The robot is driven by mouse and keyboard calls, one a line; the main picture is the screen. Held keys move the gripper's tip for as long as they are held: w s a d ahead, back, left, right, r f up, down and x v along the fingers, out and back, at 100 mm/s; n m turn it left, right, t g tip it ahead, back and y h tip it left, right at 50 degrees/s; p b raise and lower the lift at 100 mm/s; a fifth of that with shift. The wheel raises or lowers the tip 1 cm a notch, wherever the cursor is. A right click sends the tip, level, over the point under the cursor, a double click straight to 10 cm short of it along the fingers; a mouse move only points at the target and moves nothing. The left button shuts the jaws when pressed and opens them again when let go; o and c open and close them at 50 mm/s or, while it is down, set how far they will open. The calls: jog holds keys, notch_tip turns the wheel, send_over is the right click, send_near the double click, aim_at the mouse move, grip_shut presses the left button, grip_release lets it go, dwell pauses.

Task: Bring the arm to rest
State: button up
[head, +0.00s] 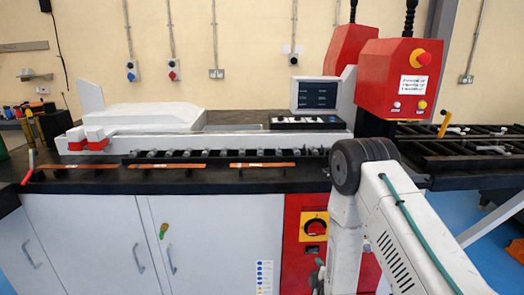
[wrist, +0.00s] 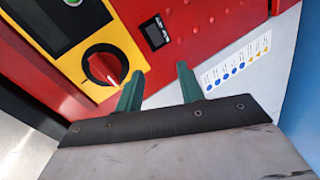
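My gripper (wrist: 159,84) shows in the wrist view as two green fingers standing apart with nothing between them. It faces the red front panel (wrist: 200,45) of the bender, close to the red rotary switch (wrist: 104,67) on its yellow plate. I cannot tell whether the fingertips touch the panel. In the head view my arm stands at the right, bent, with its forearm hanging down in front of the red panel (head: 293,215). The rotary switch (head: 313,227) shows just left of the arm. My gripper is mostly hidden low in that view.
Copper bars (head: 262,165) lie along the black bench edge, beside a row of rollers (head: 200,153). A red machine head (head: 397,80) with an emergency button and a screen (head: 317,94) stand behind the arm. White cabinet doors (head: 90,240) are at the left front.

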jog(key=s+f+m+g, duration=0.2)
jog(key=s+m+g, duration=0.2)
jog(key=s+g, duration=0.15)
jog(key=s+d+r+m+g, duration=0.1)
jog(key=s+r+m+g, duration=0.1)
jog(key=s+r, duration=0.9)
jog(key=s+d+r+m+g, duration=0.2)
jog(key=s+r+m, duration=0.3)
jog(key=s+r, duration=0.6)
jog(key=s+d+r+m+g, duration=0.1)
jog(key=s+r+m+g, duration=0.2)
jog(key=s+r, duration=0.8)
notch_tip(320, 180, up, 11)
jog(key=shift+s+d+r+m, duration=0.2)
jog(key=shift+d+m, duration=0.2)
jog(key=shift+m, duration=0.2)
jog(key=shift+a, duration=0.1)
